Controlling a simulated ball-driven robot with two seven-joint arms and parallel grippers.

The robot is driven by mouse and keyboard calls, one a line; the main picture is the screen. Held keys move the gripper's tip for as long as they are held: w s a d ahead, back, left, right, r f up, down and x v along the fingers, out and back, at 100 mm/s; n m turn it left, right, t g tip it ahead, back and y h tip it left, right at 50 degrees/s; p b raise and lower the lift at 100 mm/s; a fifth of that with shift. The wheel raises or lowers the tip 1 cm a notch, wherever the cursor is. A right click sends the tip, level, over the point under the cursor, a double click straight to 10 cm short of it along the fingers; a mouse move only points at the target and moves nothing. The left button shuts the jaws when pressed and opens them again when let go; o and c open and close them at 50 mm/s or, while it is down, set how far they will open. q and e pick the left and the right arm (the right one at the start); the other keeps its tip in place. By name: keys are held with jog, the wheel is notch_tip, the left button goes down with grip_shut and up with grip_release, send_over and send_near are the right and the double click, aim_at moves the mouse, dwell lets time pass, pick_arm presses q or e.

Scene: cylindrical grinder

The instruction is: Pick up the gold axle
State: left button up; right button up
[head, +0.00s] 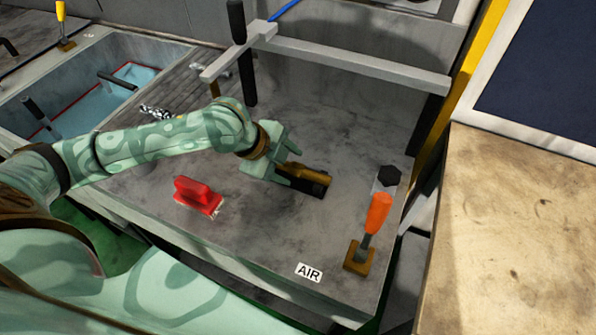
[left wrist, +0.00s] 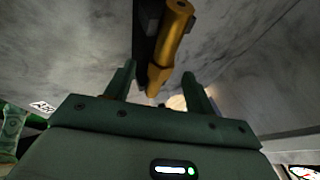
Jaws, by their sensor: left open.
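The gold axle (head: 314,172) lies on the grey machine top, on or in a dark holder (head: 321,192). My left gripper (head: 293,166) is open at the axle's near left end, with its fingers to either side of that end. In the left wrist view the gold axle (left wrist: 170,45) points down between the two spread fingers of my left gripper (left wrist: 160,78), with gaps to both sides. I cannot tell whether a finger touches it. My right gripper is not in view.
A red block-like handle (head: 194,193) stands left of the axle. An orange-handled lever (head: 375,215) and a black knob (head: 389,176) stand to the right. A grey bar (head: 350,63) crosses behind, beside a black upright handle (head: 240,50). The surface in front is clear up to the AIR label (head: 309,272).

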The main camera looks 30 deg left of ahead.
pick_arm(q)
jog(key=shift+x, duration=1.2)
jog(key=shift+a, duration=0.1)
grip_shut()
jog(key=shift+r, duration=0.1)
